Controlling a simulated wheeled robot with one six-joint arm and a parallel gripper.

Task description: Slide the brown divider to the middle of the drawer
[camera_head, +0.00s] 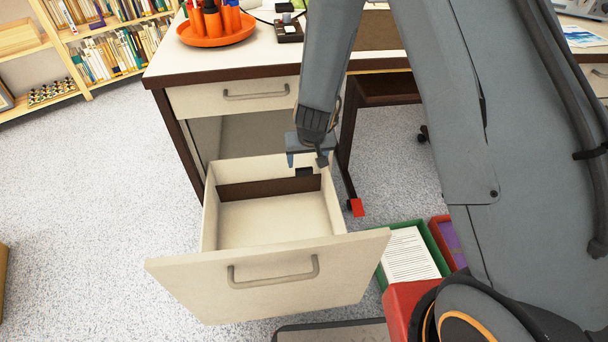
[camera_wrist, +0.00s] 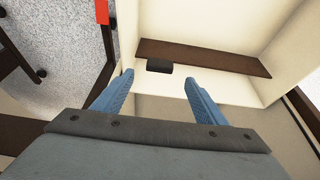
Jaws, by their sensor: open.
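The cream drawer (camera_head: 345,244) is pulled out of the desk. The brown divider (camera_head: 260,189) stands across its inside near the back; it also shows in the wrist view (camera_wrist: 215,59). A small black block (camera_wrist: 159,66) sits at the divider, toward the drawer's right side in the head view (camera_head: 304,172). My gripper (camera_head: 307,160) is above the back right part of the drawer. In the wrist view my gripper (camera_wrist: 157,78) is open and empty, its blue fingers spread wider than the block. Whether the fingertips reach the block's height I cannot tell.
The drawer floor (camera_head: 265,222) in front of the divider is bare. A closed drawer (camera_head: 230,98) and the desktop (camera_head: 270,50) are above and behind. A green box with papers (camera_head: 410,255) and a red box (camera_head: 405,305) stand right of the drawer.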

